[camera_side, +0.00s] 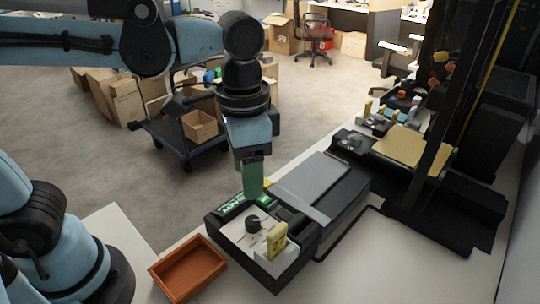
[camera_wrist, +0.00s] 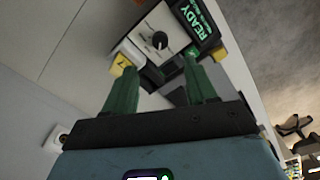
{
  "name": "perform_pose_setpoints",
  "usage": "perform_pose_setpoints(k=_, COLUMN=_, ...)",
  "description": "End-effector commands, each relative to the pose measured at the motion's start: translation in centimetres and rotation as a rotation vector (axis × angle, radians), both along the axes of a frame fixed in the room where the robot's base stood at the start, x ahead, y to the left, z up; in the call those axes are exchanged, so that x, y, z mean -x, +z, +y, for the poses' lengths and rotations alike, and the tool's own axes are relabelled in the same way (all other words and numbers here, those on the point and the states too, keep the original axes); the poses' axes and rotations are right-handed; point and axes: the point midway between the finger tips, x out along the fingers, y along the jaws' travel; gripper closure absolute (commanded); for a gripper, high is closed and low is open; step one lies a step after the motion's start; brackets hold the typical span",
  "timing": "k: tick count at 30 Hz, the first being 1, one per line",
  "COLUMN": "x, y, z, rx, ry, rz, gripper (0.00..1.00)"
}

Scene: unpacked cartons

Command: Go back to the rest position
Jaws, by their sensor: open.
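My gripper (camera_side: 254,196) has green fingers and points down just above the back left part of a black device (camera_side: 320,228) on the white table. In the wrist view my gripper (camera_wrist: 158,72) has its two green fingers apart with nothing held between them. The device's black knob (camera_side: 253,223) sits on a white panel, and it also shows in the wrist view (camera_wrist: 160,40). A green READY display (camera_wrist: 197,20) is lit beside the knob. A yellow tag (camera_side: 277,240) stands upright at the device's front. Whether a fingertip touches the device I cannot tell.
An orange tray (camera_side: 188,270) stands empty left of the device. A tall black frame with a tan plate (camera_side: 400,146) and small coloured items (camera_side: 388,114) stands to the right. A cart (camera_side: 180,135) with cardboard boxes is on the floor behind. Air above the device's left is open.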

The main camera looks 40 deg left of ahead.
Motion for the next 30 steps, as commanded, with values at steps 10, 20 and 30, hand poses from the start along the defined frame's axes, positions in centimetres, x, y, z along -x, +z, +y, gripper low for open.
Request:
perform_pose_setpoints(k=10, x=0.0, y=1.3, z=0.0, rx=0.000, ry=0.000, rz=0.000, gripper=0.44)
perform_pose_setpoints(k=20, x=-0.2, y=0.8, z=1.1, rx=0.018, ry=0.040, rz=-0.039, gripper=0.44)
perform_pose_setpoints(k=30, x=-1.4, y=-2.6, z=9.7, rx=0.135, ry=0.363, rz=-0.406, gripper=0.44)
